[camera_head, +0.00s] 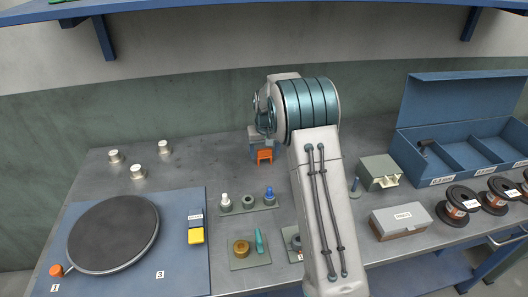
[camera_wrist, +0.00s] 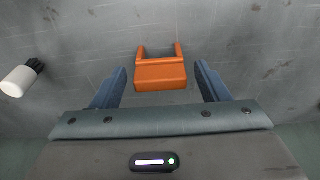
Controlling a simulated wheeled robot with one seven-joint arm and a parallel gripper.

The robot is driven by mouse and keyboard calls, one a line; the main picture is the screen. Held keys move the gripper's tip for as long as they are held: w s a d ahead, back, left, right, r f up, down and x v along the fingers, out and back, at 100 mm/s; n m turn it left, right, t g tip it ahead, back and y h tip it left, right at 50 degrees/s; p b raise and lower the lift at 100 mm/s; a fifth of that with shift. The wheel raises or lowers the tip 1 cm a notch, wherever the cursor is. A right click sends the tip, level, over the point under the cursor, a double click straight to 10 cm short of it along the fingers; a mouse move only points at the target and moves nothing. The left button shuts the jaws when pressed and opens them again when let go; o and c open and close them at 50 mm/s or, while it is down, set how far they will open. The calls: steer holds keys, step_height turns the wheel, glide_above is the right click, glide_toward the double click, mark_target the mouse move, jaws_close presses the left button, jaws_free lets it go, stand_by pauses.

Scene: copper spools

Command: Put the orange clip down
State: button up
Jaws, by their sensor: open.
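The orange clip (camera_head: 264,156) lies on the grey workbench (camera_head: 225,160) towards its back, just below my arm's wrist in the head view. In the wrist view the orange clip (camera_wrist: 161,74) shows its two prongs pointing away from my gripper. My gripper (camera_wrist: 160,82) is open, with one blue finger on each side of the clip's near end. A gap shows between each finger and the clip. In the head view my gripper is mostly hidden behind my arm.
A white cylinder with a dark end (camera_wrist: 20,80) lies left in the wrist view. Several silver cylinders (camera_head: 138,171) stand at the left. A green-grey box (camera_head: 379,172) and a blue divided bin (camera_head: 465,150) are at the right. Bare bench surrounds the clip.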

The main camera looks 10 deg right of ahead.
step_height(320, 180, up, 11)
steer(key=s, duration=0.2)
steer(key=s+r, duration=0.5)
steer(key=s, duration=0.3)
steer(key=s+f+t, duration=0.1)
steer(key=s+f, duration=0.2)
steer(key=s, duration=2.5)
steer(key=shift+s+b, duration=0.4)
steer(key=shift+a, duration=0.15)
